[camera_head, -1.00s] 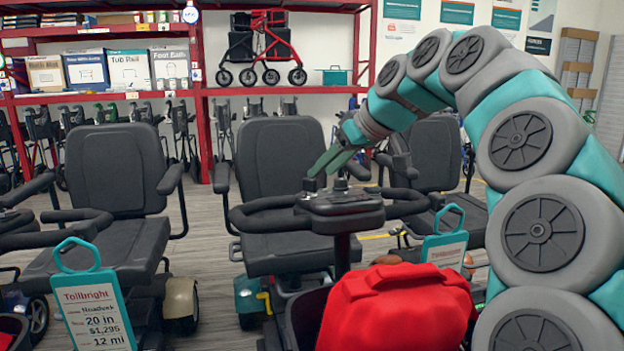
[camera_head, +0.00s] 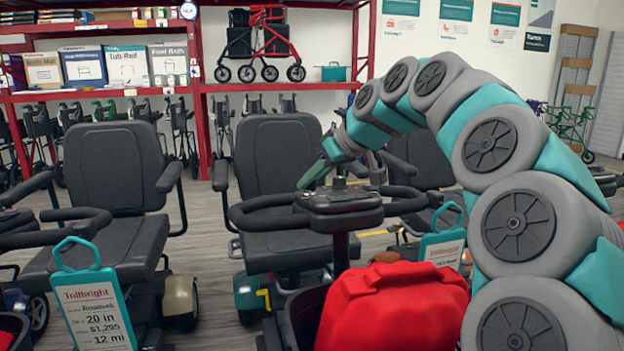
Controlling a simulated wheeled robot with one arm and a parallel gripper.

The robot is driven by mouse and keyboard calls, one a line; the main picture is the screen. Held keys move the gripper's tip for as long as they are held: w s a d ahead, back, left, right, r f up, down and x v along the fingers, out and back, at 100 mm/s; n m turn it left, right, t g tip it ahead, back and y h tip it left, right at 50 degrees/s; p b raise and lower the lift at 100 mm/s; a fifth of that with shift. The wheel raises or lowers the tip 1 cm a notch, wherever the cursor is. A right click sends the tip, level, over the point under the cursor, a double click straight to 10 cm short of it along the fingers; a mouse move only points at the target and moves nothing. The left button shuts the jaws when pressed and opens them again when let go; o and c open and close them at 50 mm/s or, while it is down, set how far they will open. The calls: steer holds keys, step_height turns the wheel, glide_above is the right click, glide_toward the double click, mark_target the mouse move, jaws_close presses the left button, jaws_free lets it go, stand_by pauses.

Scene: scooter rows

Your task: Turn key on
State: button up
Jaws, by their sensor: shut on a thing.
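The scooter's control console (camera_head: 340,205) is a dark box on a post in the middle, with black handlebars at both sides. My gripper (camera_head: 305,184) comes down from the upper right, its teal fingers tilted, with the tips at the left part of the console's top. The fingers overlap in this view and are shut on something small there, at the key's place. The key itself is hidden by the fingertips or too small to make out. A small dark knob (camera_head: 340,183) stands on the console top to the right of the tips.
A red rounded case (camera_head: 395,308) sits in the scooter's front basket, below the console. Price tags stand at the left (camera_head: 92,300) and right (camera_head: 442,243). A black seat (camera_head: 280,165) is behind the console. Another scooter is at the left. Red shelves (camera_head: 285,88) line the back.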

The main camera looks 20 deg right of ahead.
jaws_close()
steer(key=shift+a+f+m+t+h+b, duration=0.1)
steer(key=shift+m+t+h+b, duration=0.2)
steer(key=shift+m+h+b, duration=0.45)
steer(key=m+h, duration=0.3)
steer(key=shift+a+m+b, duration=0.1)
steer(key=shift+m+b, duration=0.15)
steer(key=shift+b, duration=0.15)
steer(key=m+h, duration=0.3)
steer(key=h, duration=0.1)
steer(key=shift+a+m+g, duration=0.2)
steer(key=shift+m+g, duration=0.2)
steer(key=shift+w+a+m+g+h, duration=0.1)
steer(key=shift+m+g+h, duration=0.5)
steer(key=shift+m+h, duration=0.4)
